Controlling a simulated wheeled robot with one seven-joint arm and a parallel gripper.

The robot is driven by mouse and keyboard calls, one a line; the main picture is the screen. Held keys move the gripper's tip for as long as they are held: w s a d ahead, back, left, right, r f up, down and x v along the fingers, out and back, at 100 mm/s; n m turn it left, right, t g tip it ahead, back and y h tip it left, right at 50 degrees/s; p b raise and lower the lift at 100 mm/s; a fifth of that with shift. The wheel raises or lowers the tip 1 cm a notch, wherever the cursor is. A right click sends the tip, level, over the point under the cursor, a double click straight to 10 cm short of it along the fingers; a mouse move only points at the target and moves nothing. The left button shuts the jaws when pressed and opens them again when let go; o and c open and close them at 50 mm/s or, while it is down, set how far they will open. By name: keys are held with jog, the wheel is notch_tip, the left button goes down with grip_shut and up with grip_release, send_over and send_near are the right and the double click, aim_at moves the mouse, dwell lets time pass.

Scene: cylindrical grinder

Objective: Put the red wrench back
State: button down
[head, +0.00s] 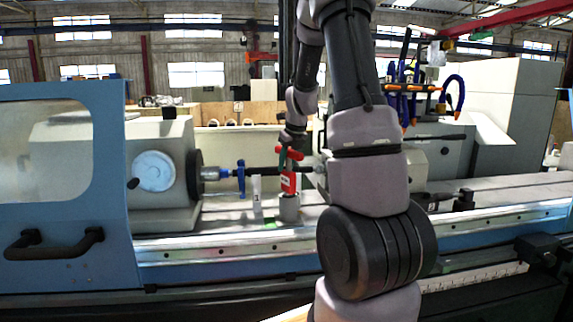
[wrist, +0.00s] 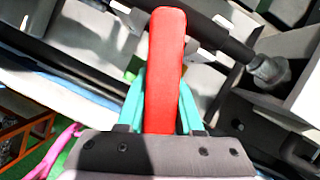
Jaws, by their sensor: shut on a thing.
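The red wrench (wrist: 164,60) is between the teal fingers of my gripper (wrist: 163,88) in the wrist view, and the gripper is shut on it. In the head view the red wrench (head: 288,181) is upright at the end of my arm, directly over a grey cylindrical holder (head: 289,210) on the machine bed. Its lower end is at the holder's top; I cannot tell whether it is inside or just above. My gripper (head: 287,157) is small and partly hidden in the head view.
A dark bar (head: 262,171) runs behind the wrench, with a blue clamp (head: 241,180) on it. A small white numbered plate (head: 257,193) stands left of the holder. The grinder's blue door (head: 105,180) is at left. Blue hoses (head: 452,92) rise at right.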

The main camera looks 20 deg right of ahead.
jog(key=c, duration=0.6)
grip_release()
jog(key=shift+f, duration=0.1)
jog(key=shift+o, duration=0.2)
